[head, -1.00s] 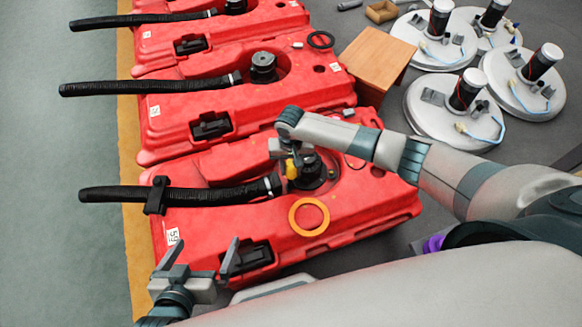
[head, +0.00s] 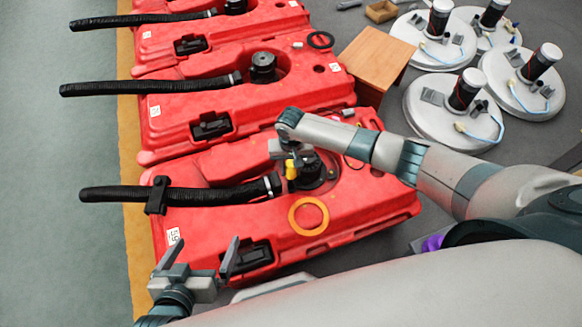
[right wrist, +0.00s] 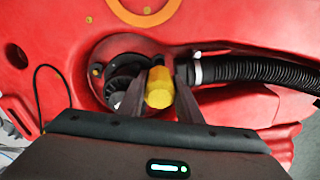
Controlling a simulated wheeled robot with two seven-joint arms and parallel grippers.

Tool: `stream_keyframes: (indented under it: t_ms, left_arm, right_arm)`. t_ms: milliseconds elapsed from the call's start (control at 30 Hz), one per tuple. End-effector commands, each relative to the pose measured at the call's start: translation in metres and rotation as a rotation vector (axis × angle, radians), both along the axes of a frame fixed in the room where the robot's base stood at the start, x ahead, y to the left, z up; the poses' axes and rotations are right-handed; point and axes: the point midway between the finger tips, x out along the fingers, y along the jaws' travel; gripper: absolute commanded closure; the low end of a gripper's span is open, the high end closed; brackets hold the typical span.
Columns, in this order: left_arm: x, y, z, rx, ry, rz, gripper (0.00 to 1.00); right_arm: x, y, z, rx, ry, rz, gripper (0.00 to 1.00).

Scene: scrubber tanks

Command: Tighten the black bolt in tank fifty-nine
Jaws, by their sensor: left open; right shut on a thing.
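Tank fifty-nine (head: 225,217) is the nearest red tank, with a label (head: 174,236) at its left end. My right gripper (head: 290,167) is over its black round fitting (head: 318,170). It is shut on a yellow cylindrical thing (right wrist: 160,88), which sits between the fingers in the right wrist view, beside the fitting (right wrist: 122,82) and the hose end. The black bolt cannot be made out; the gripper covers part of this area. My left gripper (head: 205,250) is open and empty near the tank's front left corner.
A black ribbed hose (head: 110,194) with a clamp (head: 157,195) runs left from the fitting. An orange ring (head: 309,216) lies on the tank. More red tanks (head: 175,110) stand behind. A wooden box (head: 378,55) and white discs (head: 440,115) are at the back right.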

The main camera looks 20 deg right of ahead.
Motion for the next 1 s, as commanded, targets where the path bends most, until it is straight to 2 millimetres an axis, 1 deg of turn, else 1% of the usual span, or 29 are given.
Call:
stream_keyframes:
  t_ms: [667,767,1000]
  left_arm:
    - [0.000,0.000,0.002,0.000,0.000,0.000,0.00]
    - [0.000,0.000,0.005,0.000,0.000,0.000,0.00]
    - [0.000,0.000,0.021,0.000,0.000,0.000,0.00]
  right_arm:
    - [-0.001,0.000,-0.001,-0.001,0.002,0.000,0.99]
    - [-0.001,0.000,0.002,-0.002,0.002,-0.001,0.99]
    - [-0.001,0.000,0.016,-0.001,0.001,-0.001,0.99]
